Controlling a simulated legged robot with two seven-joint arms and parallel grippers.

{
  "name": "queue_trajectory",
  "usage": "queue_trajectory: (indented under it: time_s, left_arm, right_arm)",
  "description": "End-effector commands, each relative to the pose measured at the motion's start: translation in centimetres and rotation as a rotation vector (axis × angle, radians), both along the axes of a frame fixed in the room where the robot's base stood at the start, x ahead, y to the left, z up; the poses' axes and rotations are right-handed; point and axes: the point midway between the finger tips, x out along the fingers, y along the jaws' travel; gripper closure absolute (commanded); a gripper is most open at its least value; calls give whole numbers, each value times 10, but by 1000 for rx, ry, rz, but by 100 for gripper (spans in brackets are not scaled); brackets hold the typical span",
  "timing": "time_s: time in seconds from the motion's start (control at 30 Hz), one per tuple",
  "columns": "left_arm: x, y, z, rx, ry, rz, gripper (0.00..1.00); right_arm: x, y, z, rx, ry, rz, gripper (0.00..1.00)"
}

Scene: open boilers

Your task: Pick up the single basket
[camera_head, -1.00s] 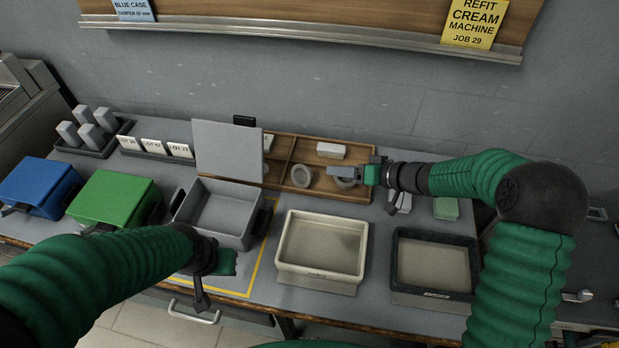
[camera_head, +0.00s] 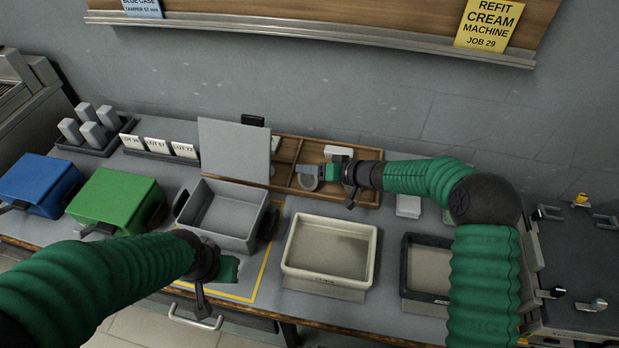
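A wooden divided tray (camera_head: 364,194) lies at the back of the counter. A small round metal basket (camera_head: 307,183) sits in its middle compartment, partly covered by my gripper. I cannot tell whether it is the single basket. My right gripper (camera_head: 310,171) reaches in from the right, with its grey fingers over or at this basket. I cannot tell whether they touch it or how far apart they are. A second round basket is not visible now. My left gripper (camera_head: 229,269) is low over the front of the counter, by the yellow line; its fingers are not clear.
A grey open box (camera_head: 224,241) with a raised lid (camera_head: 234,151) stands left of the tray. A cream bin (camera_head: 330,285) and a black-rimmed bin (camera_head: 404,268) stand in front. Green (camera_head: 112,200) and blue (camera_head: 36,183) cases stand at left. A machine (camera_head: 580,265) is at right.

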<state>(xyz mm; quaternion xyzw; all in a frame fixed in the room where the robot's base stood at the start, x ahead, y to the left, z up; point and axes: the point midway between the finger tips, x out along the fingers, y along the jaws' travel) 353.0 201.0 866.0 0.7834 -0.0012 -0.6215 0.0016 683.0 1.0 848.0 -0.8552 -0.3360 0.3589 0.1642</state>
Motion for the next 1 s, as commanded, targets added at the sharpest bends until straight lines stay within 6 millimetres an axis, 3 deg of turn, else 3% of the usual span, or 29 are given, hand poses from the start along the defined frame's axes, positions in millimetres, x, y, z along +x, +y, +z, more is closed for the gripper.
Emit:
queue_trajectory:
  time_s: [0.07, 0.4, 0.77, 1.0]
  left_arm:
    - [0, 0, 0, 0, 0, 0, 100]
    - [0, 0, 0, 0, 0, 0, 100]
    - [0, 0, 2, 0, 0, 0, 100]
    - [0, 0, 14, 0, 0, 0, 100]
  right_arm:
    - [0, -1, 0, -1, 0, -1, 54]
    - [0, -1, 0, 1, 1, -1, 99]
    - [0, 0, 4, 0, 0, 0, 100]
    - [0, 0, 36, -1, -3, 1, 100]
